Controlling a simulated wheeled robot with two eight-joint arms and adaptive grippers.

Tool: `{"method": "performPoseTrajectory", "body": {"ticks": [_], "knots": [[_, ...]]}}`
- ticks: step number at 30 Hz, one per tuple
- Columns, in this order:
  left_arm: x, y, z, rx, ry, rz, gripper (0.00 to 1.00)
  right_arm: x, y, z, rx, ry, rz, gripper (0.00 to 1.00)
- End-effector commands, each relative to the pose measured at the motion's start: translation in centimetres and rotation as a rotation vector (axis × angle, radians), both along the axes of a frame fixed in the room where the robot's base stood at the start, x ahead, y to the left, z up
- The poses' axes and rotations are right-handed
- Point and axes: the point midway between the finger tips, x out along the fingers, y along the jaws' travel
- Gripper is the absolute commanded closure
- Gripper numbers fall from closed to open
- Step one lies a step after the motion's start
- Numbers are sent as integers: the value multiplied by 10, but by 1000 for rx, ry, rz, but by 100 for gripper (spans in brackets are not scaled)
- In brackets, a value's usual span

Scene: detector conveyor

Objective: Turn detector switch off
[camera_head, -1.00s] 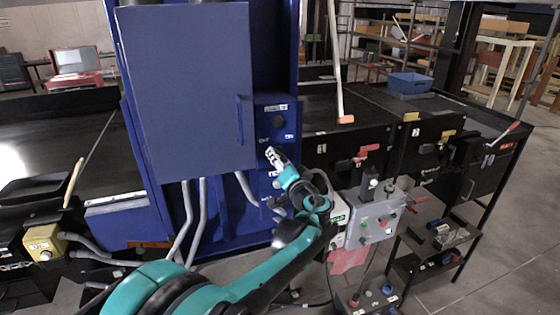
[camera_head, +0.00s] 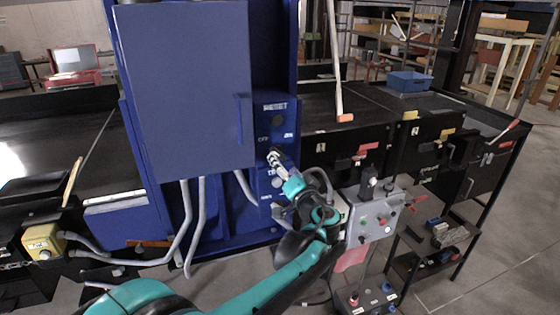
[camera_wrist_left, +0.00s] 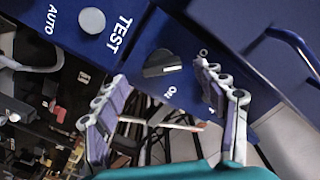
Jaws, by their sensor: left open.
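The detector switch is a black rotary knob (camera_wrist_left: 163,63) on the blue control panel (camera_head: 284,102), with an ON label below it in the left wrist view. A pale mark shows on the knob; I cannot tell for sure which setting it points to. My left gripper (camera_head: 276,156) is in front of the panel, just below the OFF and ON labels, and partly hides the switch in the head view. In the left wrist view my left gripper (camera_wrist_left: 162,82) is open, with its fingers on either side of the knob. Contact cannot be made out. My right gripper is out of view.
A grey round TEST button (camera_wrist_left: 92,20) sits beside the knob. A large blue cabinet door (camera_head: 185,90) with a handle is left of the panel. A grey control box (camera_head: 372,215) stands right of my arm. Grey hoses (camera_head: 200,215) hang below the cabinet.

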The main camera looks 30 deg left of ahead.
Motion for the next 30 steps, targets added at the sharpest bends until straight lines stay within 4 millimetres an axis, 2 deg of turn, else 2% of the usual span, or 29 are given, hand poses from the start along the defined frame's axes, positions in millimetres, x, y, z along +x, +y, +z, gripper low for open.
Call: {"method": "performPoseTrajectory", "body": {"ticks": [1,6,12,30], "knots": [[-8,-11,0,0,0,-4,29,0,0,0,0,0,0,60],[-31,-37,0,-1,-1,-4,29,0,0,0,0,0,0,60],[-46,-54,0,-1,0,-1,29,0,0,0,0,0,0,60],[-50,-56,-3,-6,4,1,29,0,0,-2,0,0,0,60]]}}
